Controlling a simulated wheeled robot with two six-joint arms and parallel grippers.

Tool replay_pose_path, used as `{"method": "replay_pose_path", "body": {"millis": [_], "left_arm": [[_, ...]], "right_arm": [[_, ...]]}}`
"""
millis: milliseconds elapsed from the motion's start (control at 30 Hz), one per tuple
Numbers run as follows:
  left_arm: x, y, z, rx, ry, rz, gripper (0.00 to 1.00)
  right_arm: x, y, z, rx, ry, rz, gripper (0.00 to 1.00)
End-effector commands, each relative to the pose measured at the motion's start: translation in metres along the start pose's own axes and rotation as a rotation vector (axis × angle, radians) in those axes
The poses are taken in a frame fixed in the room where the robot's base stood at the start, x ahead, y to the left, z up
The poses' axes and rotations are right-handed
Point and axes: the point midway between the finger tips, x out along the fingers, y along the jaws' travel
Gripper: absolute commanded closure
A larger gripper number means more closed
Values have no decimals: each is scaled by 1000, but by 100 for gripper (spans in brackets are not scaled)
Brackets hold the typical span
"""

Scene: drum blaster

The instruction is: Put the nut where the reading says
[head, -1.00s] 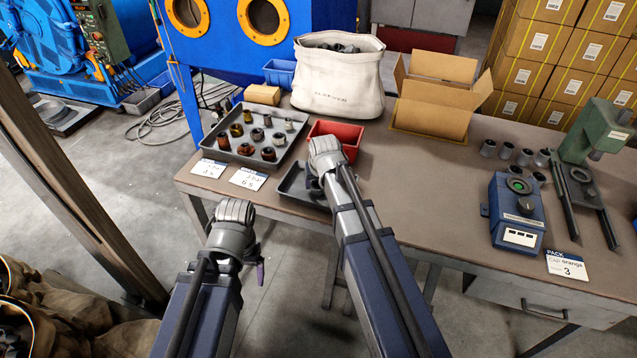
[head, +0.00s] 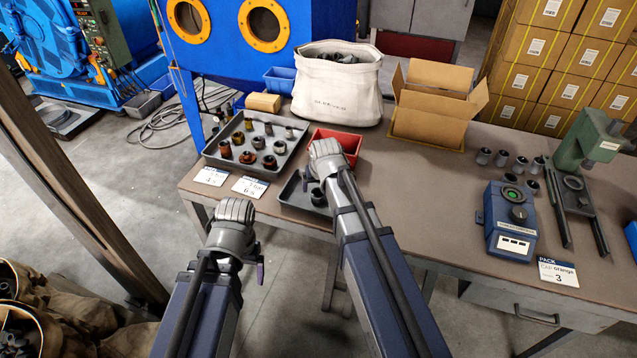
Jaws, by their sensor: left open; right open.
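A dark nut (head: 318,197) sits in the small grey tray (head: 290,199) at the front edge of the bench, just below my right gripper (head: 312,178). My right gripper is open, its fingers mostly hidden by its own wrist. My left gripper (head: 236,214) is open and empty, in front of the bench and apart from everything. The blue meter (head: 511,218) on the right has a small white display (head: 514,245) whose reading is too small to read. A card (head: 558,272) beside it reads PACK, CAP orange, 3.
A large grey tray (head: 213,160) holds several rusty and dark nuts, with two cards at its front. A red bin (head: 345,141), canvas bag (head: 338,95), open carton (head: 428,125) and blue bin (head: 280,78) stand behind. Several grey nuts and a green press (head: 585,145) are at right. The bench middle is clear.

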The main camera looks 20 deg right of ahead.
Motion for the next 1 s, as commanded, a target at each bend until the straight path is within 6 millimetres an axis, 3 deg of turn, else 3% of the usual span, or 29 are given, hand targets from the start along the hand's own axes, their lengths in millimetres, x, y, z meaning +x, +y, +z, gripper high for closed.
{"method": "replay_pose_path", "body": {"millis": [33, 100, 433, 1000], "left_arm": [[-16, -2, 1, 0, 0, 0, 14], [-27, -3, 2, 0, 0, 0, 14], [-71, -7, 4, 0, 0, 0, 14], [-74, -7, 4, 0, 0, 0, 14]], "right_arm": [[-17, 0, -2, 0, 0, 0, 13], [-29, 0, -2, 0, 0, 0, 13], [-77, 0, -1, 0, 0, 0, 13], [-82, 0, 0, 0, 0, 0, 13]]}}
